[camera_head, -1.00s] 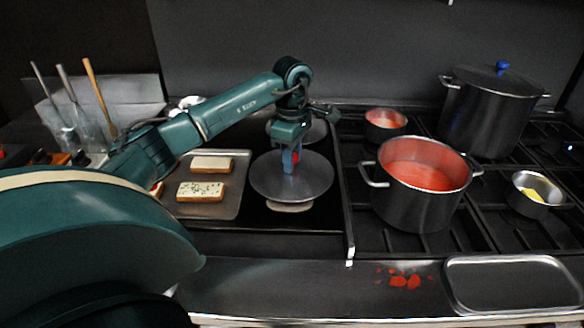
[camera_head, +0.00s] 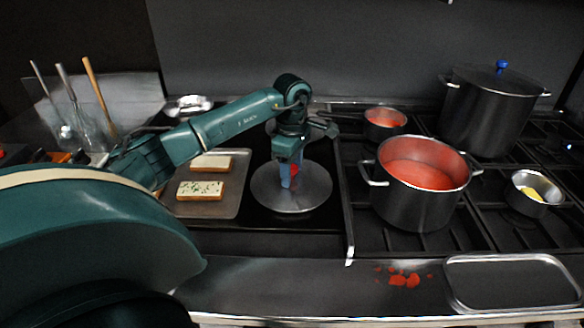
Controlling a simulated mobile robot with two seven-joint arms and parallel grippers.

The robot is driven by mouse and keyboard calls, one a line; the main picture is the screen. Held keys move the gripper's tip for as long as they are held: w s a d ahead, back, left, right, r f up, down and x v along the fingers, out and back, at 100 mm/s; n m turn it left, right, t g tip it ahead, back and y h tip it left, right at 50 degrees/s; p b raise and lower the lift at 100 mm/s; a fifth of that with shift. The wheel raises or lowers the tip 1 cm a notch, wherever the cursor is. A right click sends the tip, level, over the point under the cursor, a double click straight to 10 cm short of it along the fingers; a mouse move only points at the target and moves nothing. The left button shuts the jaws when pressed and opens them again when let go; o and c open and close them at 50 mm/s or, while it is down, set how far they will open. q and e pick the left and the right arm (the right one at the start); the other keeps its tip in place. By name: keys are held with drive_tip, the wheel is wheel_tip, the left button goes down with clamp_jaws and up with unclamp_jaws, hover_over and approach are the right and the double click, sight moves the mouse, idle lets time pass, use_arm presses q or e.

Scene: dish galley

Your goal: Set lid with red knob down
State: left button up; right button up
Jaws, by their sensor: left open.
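The lid with the red knob (camera_head: 312,194) is a round silver disc. It lies on the dark flat surface left of the burners, and looks level. Its red knob (camera_head: 294,169) shows beside my left gripper's blue-grey fingers. My left gripper (camera_head: 289,178) points down over the middle of the lid, its fingers around or beside the knob; it is open. The fingers hide part of the knob. My right gripper is not in view.
A tray (camera_head: 232,207) with topped bread slices lies left of the lid. A large pot of red sauce (camera_head: 412,206) stands to the right on the burners. An empty tray (camera_head: 511,281) and red spills (camera_head: 404,281) are on the front counter.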

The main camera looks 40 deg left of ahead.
sight(292, 167)
use_arm(q)
wheel_tip(292, 167, up, 12)
drive_tip(key=shift+r+b, duration=0.2)
drive_tip(key=shift+b, duration=0.1)
idle(0.8)
